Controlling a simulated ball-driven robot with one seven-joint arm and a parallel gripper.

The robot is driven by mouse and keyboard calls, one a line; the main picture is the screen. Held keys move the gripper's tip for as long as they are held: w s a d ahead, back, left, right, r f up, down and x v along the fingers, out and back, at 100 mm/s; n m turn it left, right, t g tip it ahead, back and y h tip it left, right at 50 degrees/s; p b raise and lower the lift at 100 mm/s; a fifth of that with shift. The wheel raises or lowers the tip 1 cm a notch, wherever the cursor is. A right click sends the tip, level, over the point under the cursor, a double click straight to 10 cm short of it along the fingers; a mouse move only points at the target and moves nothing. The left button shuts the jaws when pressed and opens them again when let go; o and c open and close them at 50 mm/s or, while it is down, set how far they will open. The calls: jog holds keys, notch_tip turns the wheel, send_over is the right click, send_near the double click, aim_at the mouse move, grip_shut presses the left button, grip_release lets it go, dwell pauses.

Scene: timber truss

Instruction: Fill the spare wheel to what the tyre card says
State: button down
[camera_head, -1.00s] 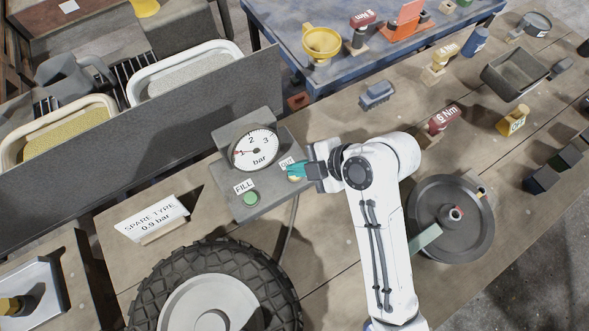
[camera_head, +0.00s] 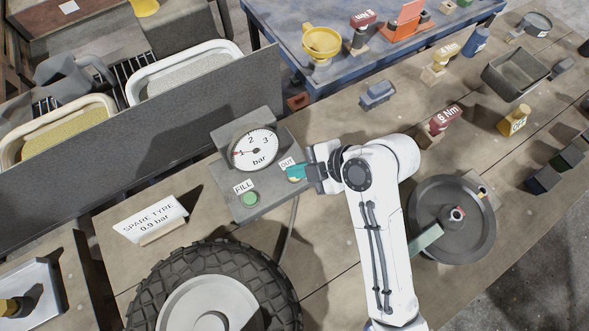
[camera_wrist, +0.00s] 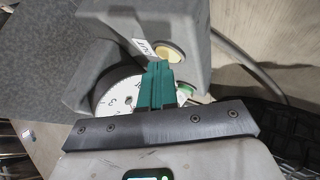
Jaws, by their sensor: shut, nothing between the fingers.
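The grey pump box (camera_head: 270,202) carries a round dial (camera_head: 254,150) marked in bar. Its red needle points left, near the 1; the exact reading is too small to tell. The green FILL button (camera_head: 250,199) is uncovered. The OUT button (camera_wrist: 167,51) is pale yellow in the wrist view, and my fingers partly hide it in the head view. My gripper (camera_head: 290,172) is shut and empty, its teal fingertips at the OUT button; I cannot tell whether they touch. The tyre card (camera_head: 151,219) reads "SPARE TYRE 0.9 bar". The spare wheel (camera_head: 150,292) lies in front.
A hose (camera_head: 291,228) runs from the box towards the wheel. A dark wheel-shaped disc (camera_head: 440,245) lies right of my arm. A blue-grey block (camera_head: 377,94) and a red "6 Nm" item (camera_head: 437,124) stand behind. A grey panel (camera_head: 150,140) borders the bench at left.

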jog(key=shift+r, duration=0.1)
dwell(0.5)
jog(key=shift+r+p, duration=0.8)
notch_tip(320, 180, up, 5)
jog(key=p, duration=0.4)
dwell(0.5)
